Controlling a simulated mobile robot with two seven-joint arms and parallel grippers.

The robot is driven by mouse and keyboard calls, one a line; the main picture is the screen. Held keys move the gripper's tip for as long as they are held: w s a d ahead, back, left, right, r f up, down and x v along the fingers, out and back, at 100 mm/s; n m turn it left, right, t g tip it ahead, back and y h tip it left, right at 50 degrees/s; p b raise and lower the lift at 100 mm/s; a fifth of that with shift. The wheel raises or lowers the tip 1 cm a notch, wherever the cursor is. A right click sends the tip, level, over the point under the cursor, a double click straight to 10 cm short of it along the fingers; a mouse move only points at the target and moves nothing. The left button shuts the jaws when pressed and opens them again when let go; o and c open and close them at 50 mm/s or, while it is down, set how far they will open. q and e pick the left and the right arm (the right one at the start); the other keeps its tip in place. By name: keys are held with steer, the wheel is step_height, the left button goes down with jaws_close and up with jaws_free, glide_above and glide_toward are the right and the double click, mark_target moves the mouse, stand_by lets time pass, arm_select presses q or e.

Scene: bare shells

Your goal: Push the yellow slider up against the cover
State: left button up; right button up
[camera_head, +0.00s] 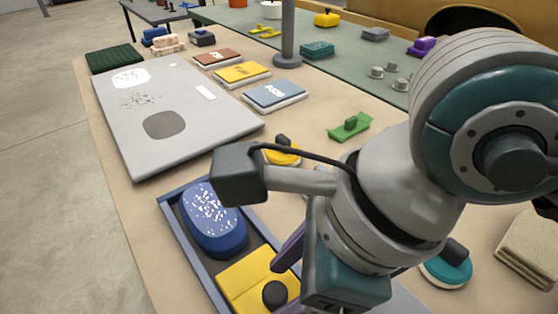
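The yellow slider (243,282) is a flat yellow block with a round black knob (275,294). It lies in a blue-rimmed tray (184,244) at the bottom of the head view. A blue oval piece with white speckles (212,222), which may be the cover, sits farther up the same tray. A narrow dark gap shows between it and the slider. My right gripper (288,281) reaches in from the right, its purple fingers apart beside the slider's right side, near the knob. I cannot tell whether they touch it. My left gripper is out of view.
A large grey panel (190,125) lies beyond the tray. Yellow, blue and red-brown boxes, a green piece (350,127) and a teal round piece (446,268) lie around. A grey post (287,35) stands behind. My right arm hides much of the right side.

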jaws_close()
stand_by(0.4)
stand_by(1.0)
